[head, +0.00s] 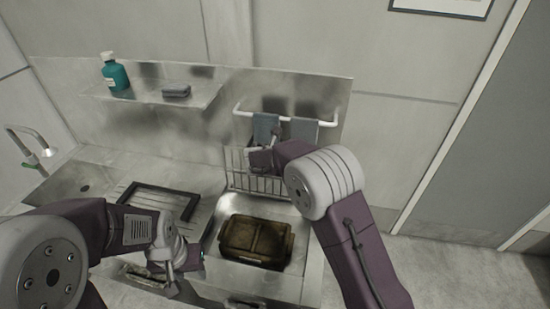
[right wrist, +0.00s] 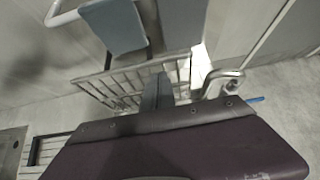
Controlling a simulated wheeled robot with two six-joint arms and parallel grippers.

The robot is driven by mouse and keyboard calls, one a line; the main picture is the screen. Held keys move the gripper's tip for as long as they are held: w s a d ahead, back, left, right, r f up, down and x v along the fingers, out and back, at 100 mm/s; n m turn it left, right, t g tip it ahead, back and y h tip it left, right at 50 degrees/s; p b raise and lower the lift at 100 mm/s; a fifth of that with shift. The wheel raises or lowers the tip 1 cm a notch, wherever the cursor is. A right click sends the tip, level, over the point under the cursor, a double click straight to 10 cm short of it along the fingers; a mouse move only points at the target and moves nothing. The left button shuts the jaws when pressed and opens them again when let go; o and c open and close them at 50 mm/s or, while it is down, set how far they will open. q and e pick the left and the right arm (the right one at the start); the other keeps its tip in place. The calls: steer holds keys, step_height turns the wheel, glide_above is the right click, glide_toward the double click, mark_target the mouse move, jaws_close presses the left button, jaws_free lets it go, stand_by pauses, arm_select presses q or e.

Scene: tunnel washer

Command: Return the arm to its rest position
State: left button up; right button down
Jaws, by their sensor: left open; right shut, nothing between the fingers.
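My right arm reaches in from the lower right in the head view. Its gripper (head: 258,160) is in front of the wire rack, near the hanging cloths, and is shut and empty. In the right wrist view its grey fingers (right wrist: 157,92) show in front of the rack bars. My left gripper (head: 182,268) is low at the counter's front, left of the brown tray, open with nothing seen in it. The brown divided tray (head: 238,238) lies in the metal basin below the right arm and looks dirty.
A wire rack (head: 238,176) stands behind the basin. Cloths (head: 304,130) hang on a white rail above it. A shelf (head: 150,95) holds a teal bottle (head: 115,74) and a grey sponge (head: 176,90). A dark frame (head: 158,198) and a tap (head: 30,145) are left.

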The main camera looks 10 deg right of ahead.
steer(key=s+d+r+m+h+b, duration=0.1)
steer(key=s+d+r+m+b, duration=0.1)
steer(key=d, duration=0.3)
steer(key=s+d+r+m+h+b, duration=0.1)
steer(key=d+r, duration=0.1)
steer(key=d, duration=0.3)
steer(key=s+d+f+m+g+y+b, duration=0.1)
steer(key=s+d+f+m+g, duration=0.1)
steer(key=s+d+f+m, duration=0.3)
steer(key=s+d+f+m+g+b, duration=0.1)
steer(key=s+f+m+g, duration=0.15)
steer(key=s, duration=0.45)
arm_select(q)
step_height(320, 180, down, 6)
steer(key=shift+s+b, duration=0.2)
steer(key=shift+b, duration=0.25)
arm_select(e)
steer(key=s+a+f+m+g+y, duration=0.2)
steer(key=s+f+m, duration=0.2)
steer(key=s+m, duration=0.6)
steer(key=s+a+f+m+g+y, duration=0.2)
steer(key=s+a+f+m, duration=0.1)
steer(key=s+m, duration=0.7)
steer(key=shift+f+m, duration=0.9)
steer(key=shift+m, duration=0.25)
